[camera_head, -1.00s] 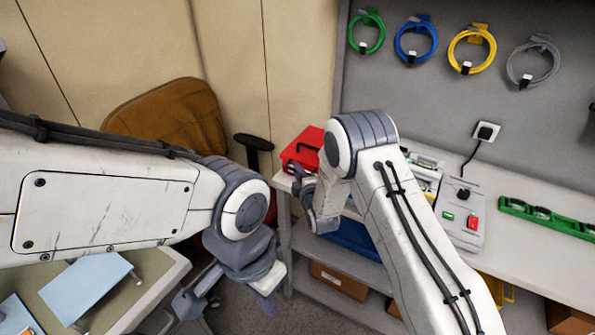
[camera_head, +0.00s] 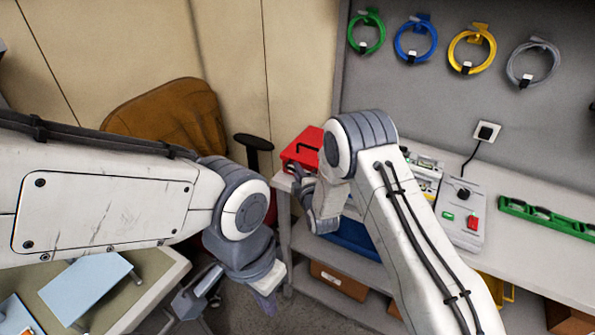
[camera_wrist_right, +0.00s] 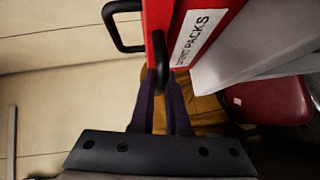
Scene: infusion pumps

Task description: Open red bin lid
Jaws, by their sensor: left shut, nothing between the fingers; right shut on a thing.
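The red bin (camera_head: 303,147) stands at the far left end of the workbench in the head view, its right side hidden by my right arm. In the right wrist view the red bin (camera_wrist_right: 225,14) is close up. It has a white label ending in "PACKS", a black handle (camera_wrist_right: 113,28) and a black front tab (camera_wrist_right: 158,58). My right gripper (camera_wrist_right: 163,82) is shut on this tab, at the bin's edge. My left gripper (camera_head: 266,300) hangs low, away from the bin, shut and empty. Whether the lid is raised cannot be told.
The workbench (camera_head: 525,255) carries a grey device (camera_head: 462,215) with red and green buttons and a green level (camera_head: 548,217). Coiled cables hang on the grey wall panel. A brown chair (camera_head: 175,110) stands behind my left arm. A table (camera_head: 150,268) is at lower left.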

